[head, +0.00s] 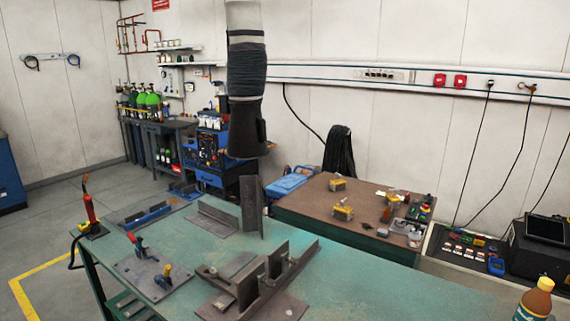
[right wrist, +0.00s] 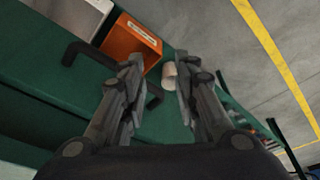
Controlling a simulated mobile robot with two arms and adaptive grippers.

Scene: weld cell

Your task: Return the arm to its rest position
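My right gripper (right wrist: 159,62) shows in the right wrist view. Its two fingers are apart with nothing held between them. Beyond the fingertips are a green surface, an orange box (right wrist: 131,42) and a small pale cylinder (right wrist: 169,75). In the head view a vertical arm-like thing (head: 246,75) hangs down from the top edge, with white bands, a grey ribbed sleeve and a dark flared lower end. Its lower end is in front of the blue machine, and I cannot tell what it belongs to. Neither gripper shows in the head view.
A green table (head: 390,290) carries steel plates, angle pieces and clamps. A bottle (head: 535,300) stands at the right edge. A brown-topped bench (head: 310,197) with yellow parts stands behind. In the right wrist view, open grey floor (right wrist: 210,35) lies beyond the green surface.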

